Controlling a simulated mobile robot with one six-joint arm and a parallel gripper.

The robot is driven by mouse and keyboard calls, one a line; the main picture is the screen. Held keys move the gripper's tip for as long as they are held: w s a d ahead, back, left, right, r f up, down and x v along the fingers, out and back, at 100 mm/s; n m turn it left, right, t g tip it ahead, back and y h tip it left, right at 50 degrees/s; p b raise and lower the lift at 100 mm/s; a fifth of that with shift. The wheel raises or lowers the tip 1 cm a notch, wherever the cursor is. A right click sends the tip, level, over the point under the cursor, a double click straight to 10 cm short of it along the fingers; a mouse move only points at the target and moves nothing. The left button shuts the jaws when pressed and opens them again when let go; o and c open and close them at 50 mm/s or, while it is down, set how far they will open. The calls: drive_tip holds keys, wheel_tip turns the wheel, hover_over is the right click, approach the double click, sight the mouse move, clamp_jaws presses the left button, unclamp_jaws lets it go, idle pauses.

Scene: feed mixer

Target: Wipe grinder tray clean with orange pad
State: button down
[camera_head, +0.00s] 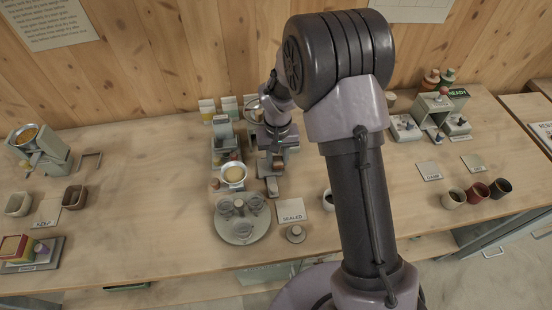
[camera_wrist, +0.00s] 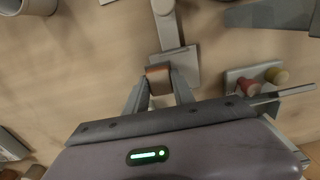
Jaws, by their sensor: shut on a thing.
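My gripper (camera_wrist: 160,90) is shut on a small orange-brown pad (camera_wrist: 158,72), seen between its fingertips in the wrist view. The pad is at the near left edge of a flat grey plate (camera_wrist: 184,70), which looks like the grinder tray. I cannot tell whether the pad touches it. A grey bar (camera_wrist: 168,25) extends from the plate to the top of the picture. In the head view my gripper (camera_head: 277,166) points down over the middle of the bench, with a grey strip (camera_head: 271,187) just below it. No residue on the plate can be made out.
In the head view, a bowl (camera_head: 233,174), a round tray with cups (camera_head: 241,231) and a SEALED card (camera_head: 291,211) stand nearby. Bare bench (camera_head: 145,190) lies to the left.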

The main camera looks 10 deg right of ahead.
drive_tip(key=shift+d+r, duration=0.15)
drive_tip(key=shift+d, duration=0.15)
wheel_tip(320, 180, up, 3)
drive_tip(key=shift+a+r+p, duration=0.15)
drive_tip(key=shift+r+p, duration=0.05)
drive_tip(key=shift+p, duration=0.9)
drive_tip(key=shift+r+p, duration=1.6)
drive_tip(key=shift+r, duration=0.65)
